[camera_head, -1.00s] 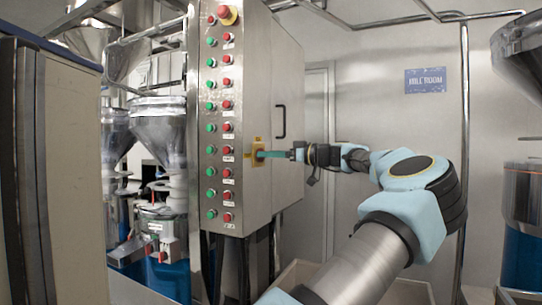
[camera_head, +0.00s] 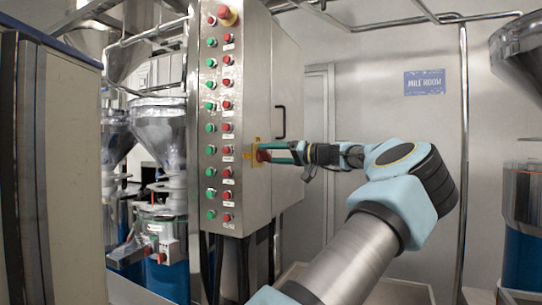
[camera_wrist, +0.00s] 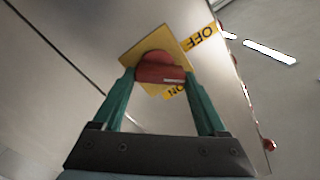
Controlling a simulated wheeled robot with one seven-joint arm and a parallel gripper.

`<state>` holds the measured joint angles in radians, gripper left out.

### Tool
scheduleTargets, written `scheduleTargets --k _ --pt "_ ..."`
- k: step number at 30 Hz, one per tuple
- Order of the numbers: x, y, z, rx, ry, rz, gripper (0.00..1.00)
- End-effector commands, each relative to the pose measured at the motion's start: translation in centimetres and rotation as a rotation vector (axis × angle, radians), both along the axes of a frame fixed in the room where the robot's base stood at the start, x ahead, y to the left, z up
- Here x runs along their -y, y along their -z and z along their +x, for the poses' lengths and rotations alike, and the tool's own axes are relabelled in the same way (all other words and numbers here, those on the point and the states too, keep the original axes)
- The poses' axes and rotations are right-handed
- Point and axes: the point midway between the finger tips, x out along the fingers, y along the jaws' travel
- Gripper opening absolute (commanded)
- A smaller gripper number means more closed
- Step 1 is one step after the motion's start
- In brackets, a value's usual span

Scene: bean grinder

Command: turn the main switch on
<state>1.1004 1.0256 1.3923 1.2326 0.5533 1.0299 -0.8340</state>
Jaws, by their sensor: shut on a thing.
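The main switch (camera_head: 263,155) is a red knob on a yellow plate (camera_wrist: 140,57), on the side face of the steel control cabinet. The red knob also shows in the wrist view (camera_wrist: 158,66), with a short white mark low on its right, near the ON label (camera_wrist: 175,92). The OFF label (camera_wrist: 202,38) is at the upper right. I cannot tell for sure which setting the knob points to. My gripper (camera_head: 270,154), with teal fingers, is shut on the knob, one finger on each side of it. The fingertips hide the knob's sides.
The control cabinet (camera_head: 283,110) has columns of green and red buttons on its narrow face, with a red emergency button (camera_head: 226,14) on top. A black door handle (camera_head: 281,122) stands out above my gripper. Steel hoppers (camera_head: 160,125) stand left. A wall is behind my arm.

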Motion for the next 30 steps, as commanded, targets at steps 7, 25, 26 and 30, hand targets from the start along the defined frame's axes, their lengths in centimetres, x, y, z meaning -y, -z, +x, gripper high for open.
scheduleTargets --k 7,25,26,30 --pt "0.04 -0.05 0.12 -0.211 -0.001 0.100 0.19" --pt "0.16 0.00 0.34 -0.662 0.000 0.319 0.19" --pt "0.17 0.02 0.35 -0.678 0.000 0.327 0.19" --pt "0.19 0.13 0.37 -0.736 -0.001 0.354 0.19"
